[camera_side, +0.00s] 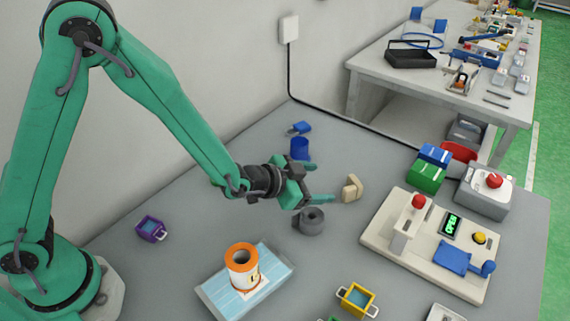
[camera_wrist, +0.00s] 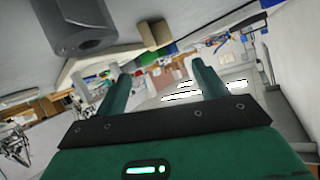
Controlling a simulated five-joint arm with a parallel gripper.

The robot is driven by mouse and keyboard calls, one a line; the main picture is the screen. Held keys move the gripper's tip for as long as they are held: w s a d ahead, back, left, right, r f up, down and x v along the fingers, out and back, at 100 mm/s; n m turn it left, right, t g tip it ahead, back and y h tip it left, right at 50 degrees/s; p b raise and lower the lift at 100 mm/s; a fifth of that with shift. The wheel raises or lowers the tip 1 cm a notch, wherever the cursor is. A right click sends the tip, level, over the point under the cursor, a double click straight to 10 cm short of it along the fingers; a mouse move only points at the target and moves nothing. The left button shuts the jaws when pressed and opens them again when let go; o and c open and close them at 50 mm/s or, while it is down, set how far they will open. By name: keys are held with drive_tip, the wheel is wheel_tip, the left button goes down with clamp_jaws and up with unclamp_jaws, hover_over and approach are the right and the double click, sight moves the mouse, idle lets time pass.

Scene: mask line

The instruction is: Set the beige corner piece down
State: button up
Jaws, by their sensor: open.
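The beige corner piece (camera_side: 352,188) stands on the grey table, just to the right of my gripper's fingertips in the side view. In the wrist view the beige corner piece (camera_wrist: 155,35) shows beyond and above the gap between the fingers. My gripper (camera_side: 322,182) is open, with its two green fingers spread and nothing held between them. It also shows in the wrist view (camera_wrist: 155,66). One fingertip lies close to the piece in the side view; I cannot tell whether they touch.
A grey roll (camera_side: 311,221) stands just below my gripper. A blue cup (camera_side: 299,148) is behind it. A beige machine base (camera_side: 425,265) with a red knob (camera_side: 418,201) stands at right, near green and blue boxes (camera_side: 427,176). An orange-white spool (camera_side: 242,264) sits on a blue pack at front.

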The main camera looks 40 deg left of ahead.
drive_tip(key=shift+r, duration=0.1)
idle(0.3)
drive_tip(key=s+a+r+n+g+y, duration=0.1)
drive_tip(key=s+a+r+n+y, duration=0.15)
drive_tip(key=a+r, duration=0.4)
drive_tip(key=s+a+r+n+g+y, duration=0.1)
drive_tip(key=s+a+r, duration=0.3)
drive_tip(key=a+r, duration=0.25)
drive_tip(key=s+a+r+n+g, duration=0.1)
drive_tip(key=s+a, duration=0.2)
drive_tip(key=s, duration=0.3)
drive_tip(key=s+a+r+n+g+y, duration=0.1)
drive_tip(key=s+a+r, duration=0.1)
drive_tip(key=s, duration=0.4)
drive_tip(key=s+a+r+n+g+y, duration=0.1)
drive_tip(key=s+a+n+g, duration=0.1)
drive_tip(key=s+a, duration=0.2)
drive_tip(key=s, duration=0.3)
drive_tip(key=shift+a+r, duration=0.3)
drive_tip(key=shift+s, duration=0.1)
